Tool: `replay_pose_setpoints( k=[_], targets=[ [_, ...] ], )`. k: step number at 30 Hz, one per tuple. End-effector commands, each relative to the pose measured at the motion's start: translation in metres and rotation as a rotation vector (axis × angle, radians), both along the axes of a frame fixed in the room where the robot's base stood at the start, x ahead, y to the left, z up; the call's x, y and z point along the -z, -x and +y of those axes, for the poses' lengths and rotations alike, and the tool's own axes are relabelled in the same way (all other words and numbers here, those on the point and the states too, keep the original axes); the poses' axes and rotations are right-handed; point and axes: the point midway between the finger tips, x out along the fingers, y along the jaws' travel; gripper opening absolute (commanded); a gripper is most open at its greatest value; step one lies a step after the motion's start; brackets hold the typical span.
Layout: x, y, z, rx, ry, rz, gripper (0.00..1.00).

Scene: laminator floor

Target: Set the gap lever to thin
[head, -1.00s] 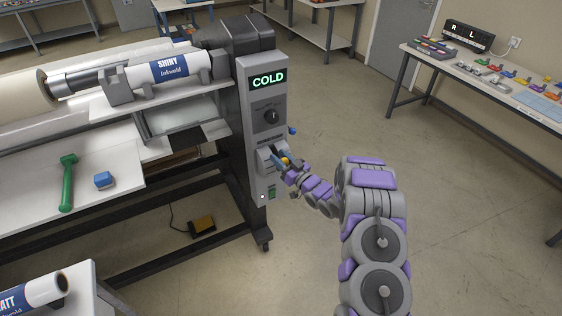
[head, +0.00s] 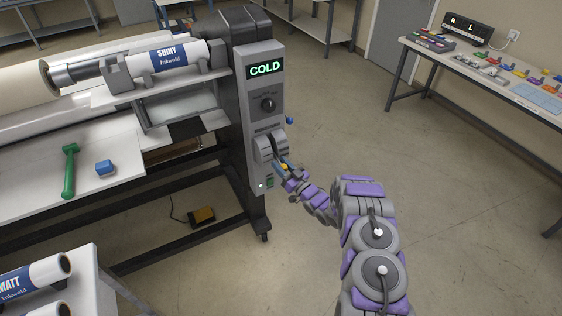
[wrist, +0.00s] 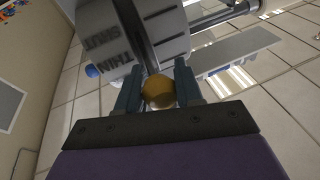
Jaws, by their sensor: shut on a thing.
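The gap lever is a dark rod with a yellow-orange ball knob (wrist: 158,93), set in a grey drum (head: 263,149) on the front of the laminator's control panel. My gripper (head: 285,168) is shut on the knob, with a finger on each side of it in the wrist view. In the head view the lever slopes down and outward from the drum. In the wrist view the drum (wrist: 107,35) carries the words THIN and SHUT, just left of the rod. Other marks right of the rod are too unclear to read.
Above the drum, the panel has a black dial (head: 267,104) and a green COLD display (head: 265,68). A green-handled tool (head: 70,170) and a blue block (head: 105,167) lie on the laminator's table. The floor right of the machine is clear.

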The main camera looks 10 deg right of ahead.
Motion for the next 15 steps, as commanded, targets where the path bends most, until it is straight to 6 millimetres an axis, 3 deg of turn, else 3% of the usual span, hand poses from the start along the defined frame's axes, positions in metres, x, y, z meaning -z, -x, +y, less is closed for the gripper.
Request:
replay_pose_setpoints(
  k=[15],
  targets=[
    [0.0095, 0.0013, 0.0023, -0.004, 0.001, 0.005, 0.0]
  ],
)
